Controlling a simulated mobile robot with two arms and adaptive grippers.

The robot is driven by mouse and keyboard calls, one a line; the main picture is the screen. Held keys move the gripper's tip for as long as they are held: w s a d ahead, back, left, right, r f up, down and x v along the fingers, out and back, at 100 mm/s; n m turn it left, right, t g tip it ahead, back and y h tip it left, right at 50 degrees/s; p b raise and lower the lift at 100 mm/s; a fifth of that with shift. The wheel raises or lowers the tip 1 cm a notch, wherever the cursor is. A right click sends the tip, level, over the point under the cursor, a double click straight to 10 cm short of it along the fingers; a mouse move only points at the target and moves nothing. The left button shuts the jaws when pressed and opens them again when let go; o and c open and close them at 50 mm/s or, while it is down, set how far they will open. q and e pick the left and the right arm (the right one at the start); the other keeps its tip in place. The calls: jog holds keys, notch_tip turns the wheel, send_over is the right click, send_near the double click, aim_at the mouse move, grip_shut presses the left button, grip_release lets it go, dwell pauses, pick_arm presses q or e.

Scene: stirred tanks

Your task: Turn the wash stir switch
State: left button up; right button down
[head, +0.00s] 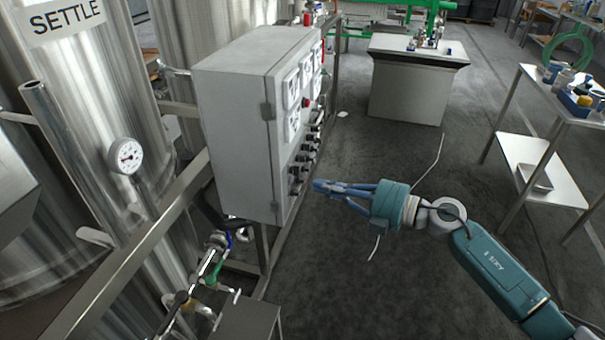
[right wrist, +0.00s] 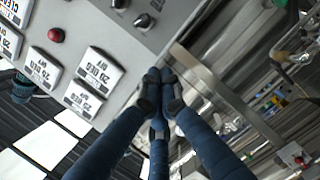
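A row of black switches (head: 303,158) runs down the front face of the grey control box (head: 235,125) in the head view. In the right wrist view, a black switch (right wrist: 144,21) shows near the panel's edge. Their labels are too small to read, so I cannot tell which is the wash stir switch. My right gripper (head: 318,185) is just right of the lowest switches, pointing at the panel, apparently a little apart from it. In the right wrist view its fingertips (right wrist: 161,88) are together, with nothing visible between them. My left gripper is not in view.
The panel also carries white displays (right wrist: 100,71) and a red button (right wrist: 56,35). Steel tanks (head: 85,100) and a pressure gauge (head: 126,155) stand left of the box. A steel table (head: 545,165) is at the right. The floor between is mostly clear.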

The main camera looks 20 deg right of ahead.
aim_at(295, 171)
jog(key=x, duration=0.2)
jog(key=p+x, duration=0.1)
jog(key=x, duration=0.4)
jog(key=shift+w+a+r+p, duration=0.25)
jog(key=shift+w+a+p, duration=0.05)
jog(key=shift+w+d+f, duration=0.75)
jog(key=shift+w+d, duration=0.1)
jog(key=shift+w, duration=0.05)
jog(key=shift+w+d+f, duration=0.25)
jog(key=shift+w+d, duration=0.1)
jog(key=shift+w, duration=0.1)
jog(key=shift+w+d+r+m+p, duration=0.3)
jog(key=shift+w+m+p, duration=0.1)
jog(key=shift+p, duration=0.85)
jog(key=shift+f+m, duration=0.25)
jog(key=shift+m, duration=0.05)
jog(key=shift+s, duration=0.1)
